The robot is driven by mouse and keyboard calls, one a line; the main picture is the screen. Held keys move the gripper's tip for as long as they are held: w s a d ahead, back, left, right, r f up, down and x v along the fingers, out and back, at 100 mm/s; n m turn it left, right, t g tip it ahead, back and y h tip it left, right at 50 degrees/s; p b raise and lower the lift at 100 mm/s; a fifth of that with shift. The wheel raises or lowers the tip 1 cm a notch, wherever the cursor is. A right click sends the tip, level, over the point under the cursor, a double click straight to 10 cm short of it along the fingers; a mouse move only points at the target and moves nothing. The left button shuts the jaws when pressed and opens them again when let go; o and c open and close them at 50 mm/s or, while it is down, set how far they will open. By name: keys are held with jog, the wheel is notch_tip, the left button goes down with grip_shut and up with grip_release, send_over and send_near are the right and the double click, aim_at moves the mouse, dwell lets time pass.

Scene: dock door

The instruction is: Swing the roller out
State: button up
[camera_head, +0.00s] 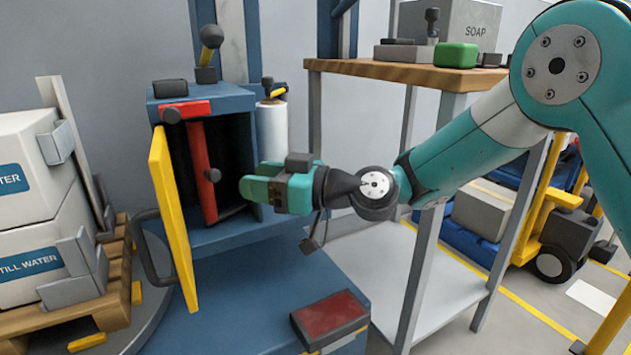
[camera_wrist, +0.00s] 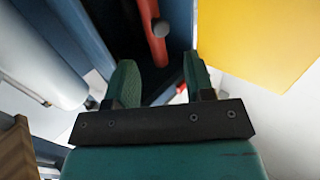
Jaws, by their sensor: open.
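A red upright bar (camera_head: 202,172), which looks like the roller, stands in the dark opening of a blue cabinet (camera_head: 225,103). A dark round knob (camera_head: 213,175) sticks out of its front. The cabinet's yellow door (camera_head: 172,215) stands open on the left. My gripper (camera_head: 246,188) is open and empty, to the right of the knob and pointing at the opening. In the wrist view the red bar (camera_wrist: 151,45) and its grey knob (camera_wrist: 161,28) lie beyond the gap between my fingers (camera_wrist: 160,72), apart from them. The bar's back is hidden.
A white roll (camera_head: 271,132) stands upright at the cabinet's right side. A red bracket (camera_head: 188,108) crosses the cabinet's upper front. A wooden-topped shelf (camera_head: 395,72) stands to the right, partly behind my arm. Stacked water boxes (camera_head: 30,180) are on the left.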

jog(key=v, duration=0.9)
jog(key=shift+d+p, duration=0.25)
jog(key=shift+p, duration=0.1)
jog(key=shift+s, duration=0.1)
